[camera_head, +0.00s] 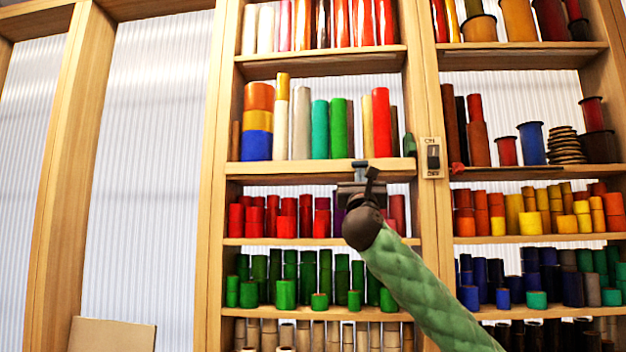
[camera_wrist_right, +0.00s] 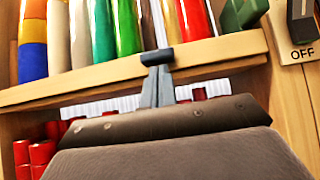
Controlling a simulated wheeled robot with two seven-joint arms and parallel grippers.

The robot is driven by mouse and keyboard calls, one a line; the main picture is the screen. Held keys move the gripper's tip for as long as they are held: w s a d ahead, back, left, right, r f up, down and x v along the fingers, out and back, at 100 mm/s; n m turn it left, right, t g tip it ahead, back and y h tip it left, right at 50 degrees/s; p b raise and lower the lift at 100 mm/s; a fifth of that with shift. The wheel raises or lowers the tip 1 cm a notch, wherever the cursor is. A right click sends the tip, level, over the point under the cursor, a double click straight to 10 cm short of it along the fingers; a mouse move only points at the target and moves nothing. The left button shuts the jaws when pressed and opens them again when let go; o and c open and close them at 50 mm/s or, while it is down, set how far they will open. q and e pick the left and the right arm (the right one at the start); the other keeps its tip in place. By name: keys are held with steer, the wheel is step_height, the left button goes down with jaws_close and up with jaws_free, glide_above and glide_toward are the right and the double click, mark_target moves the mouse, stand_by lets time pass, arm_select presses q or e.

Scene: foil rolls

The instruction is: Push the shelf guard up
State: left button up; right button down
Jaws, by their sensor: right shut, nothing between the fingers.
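The shelf guard looks like the pale wooden strip (camera_head: 285,169) along the front edge of the shelf that holds the tall rolls. It also crosses the right wrist view (camera_wrist_right: 225,48). I cannot tell the guard apart from the shelf board with certainty. My right gripper (camera_head: 361,165) is shut and empty, with its fingers pointing up in front of this strip. My left gripper is not in view.
Tall foil rolls (camera_head: 320,128) stand behind the strip, with red rolls (camera_head: 257,221) on the shelf below. An on/off switch (camera_head: 433,157) is on the post to the right. A brown panel (camera_head: 112,335) stands at lower left.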

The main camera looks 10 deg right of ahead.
steer(key=shift+s+a+b, duration=0.1)
steer(key=shift+s+a, duration=0.1)
steer(key=shift+s, duration=0.55)
steer(key=shift+s+a+b, duration=0.15)
steer(key=shift+s+a, duration=0.05)
steer(key=shift+s, duration=0.5)
steer(key=shift+s+a+b, duration=0.1)
steer(key=shift+s+a, duration=0.1)
steer(key=shift+s, duration=0.55)
steer(key=shift+f, duration=0.1)
steer(key=b+v, duration=0.2)
steer(key=v, duration=0.2)
steer(key=shift+s+a+f+b, duration=0.1)
steer(key=shift+s+f+b, duration=0.15)
steer(key=shift+s+b, duration=0.1)
